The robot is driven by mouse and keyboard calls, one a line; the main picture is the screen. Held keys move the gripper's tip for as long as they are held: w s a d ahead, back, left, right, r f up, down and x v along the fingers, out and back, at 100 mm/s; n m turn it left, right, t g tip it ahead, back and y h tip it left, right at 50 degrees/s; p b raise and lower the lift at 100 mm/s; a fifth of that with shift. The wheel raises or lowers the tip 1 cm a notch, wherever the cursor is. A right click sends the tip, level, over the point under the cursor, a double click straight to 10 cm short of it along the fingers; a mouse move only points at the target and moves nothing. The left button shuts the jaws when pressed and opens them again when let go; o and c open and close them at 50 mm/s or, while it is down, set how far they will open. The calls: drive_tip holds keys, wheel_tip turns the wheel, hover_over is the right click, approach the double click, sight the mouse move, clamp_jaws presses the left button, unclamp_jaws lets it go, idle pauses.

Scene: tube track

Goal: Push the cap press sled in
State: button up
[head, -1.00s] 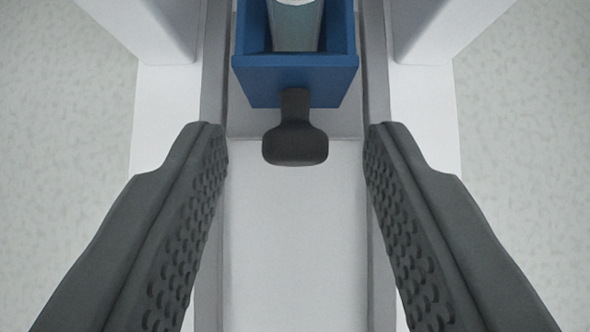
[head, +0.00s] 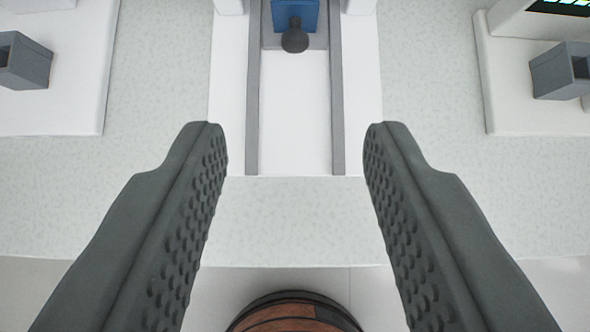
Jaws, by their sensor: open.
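The blue sled (head: 296,14) of the cap press is at the top middle, between two grey rails of the white press base (head: 295,110). Its dark knob handle (head: 295,41) points toward me. Only the sled's front shows; the rest is cut off by the top edge, and the tube in it is out of view. My gripper (head: 295,150) is open and empty, with its fingers wide apart. It is well back from the knob and touches nothing.
White machine bases with grey blocks stand at the left (head: 25,62) and right (head: 562,72). The speckled bench (head: 290,220) is bare in front of the press. A round brown and black thing (head: 295,314) shows below the bench's front edge.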

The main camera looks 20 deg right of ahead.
drive_tip(key=shift+v, duration=1.55)
